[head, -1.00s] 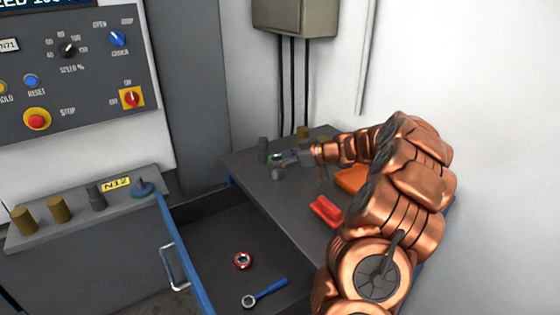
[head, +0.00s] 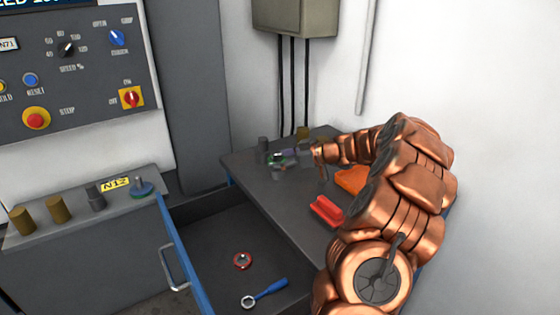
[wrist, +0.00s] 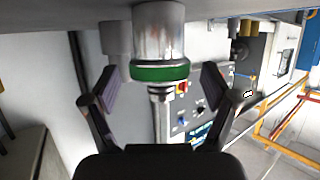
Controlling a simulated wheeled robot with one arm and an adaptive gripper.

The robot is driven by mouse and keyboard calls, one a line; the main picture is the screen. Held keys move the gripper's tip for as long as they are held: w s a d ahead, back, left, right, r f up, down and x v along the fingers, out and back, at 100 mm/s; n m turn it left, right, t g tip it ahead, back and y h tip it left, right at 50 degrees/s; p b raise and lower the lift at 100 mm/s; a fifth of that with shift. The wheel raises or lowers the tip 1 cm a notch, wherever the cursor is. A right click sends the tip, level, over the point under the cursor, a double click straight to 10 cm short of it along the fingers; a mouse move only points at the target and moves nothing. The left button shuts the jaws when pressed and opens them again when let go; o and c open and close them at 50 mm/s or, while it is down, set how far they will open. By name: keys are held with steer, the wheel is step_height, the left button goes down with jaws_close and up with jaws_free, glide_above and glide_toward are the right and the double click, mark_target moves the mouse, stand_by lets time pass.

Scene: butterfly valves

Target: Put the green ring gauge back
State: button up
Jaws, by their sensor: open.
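The green ring gauge (head: 276,158) is at the far end of the grey bench top, beside my gripper (head: 288,157). In the wrist view the green ring (wrist: 160,73) sits around a grey metal post (wrist: 158,30), with a thinner stud showing beyond it. That view appears upside down, with the bench along its top edge. My gripper (wrist: 160,92) is open, with one finger on each side of the ring and stud. Gaps show between the fingers and the ring. The ring's far side is hidden.
Grey cylinders (head: 263,145) stand close by on the bench. A red block (head: 327,210) and an orange tray (head: 352,179) lie nearer. The open drawer (head: 205,226) holds a red ring (head: 243,260) and a blue-handled spanner (head: 265,292). A wall stands behind the bench.

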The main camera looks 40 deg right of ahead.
steer(key=p, duration=0.2)
steer(key=shift+r+p, duration=0.2)
steer(key=shift+p, duration=0.2)
steer(key=b+v, duration=0.1)
steer(key=v, duration=0.2)
steer(key=b+v, duration=0.2)
steer(key=v, duration=0.1)
steer(key=shift+s+d+f, duration=0.1)
steer(key=shift+s+f, duration=0.05)
steer(key=shift+s, duration=0.15)
steer(key=shift+s+d+r, duration=0.2)
steer(key=shift+s+r, duration=0.05)
steer(key=shift+s, duration=0.25)
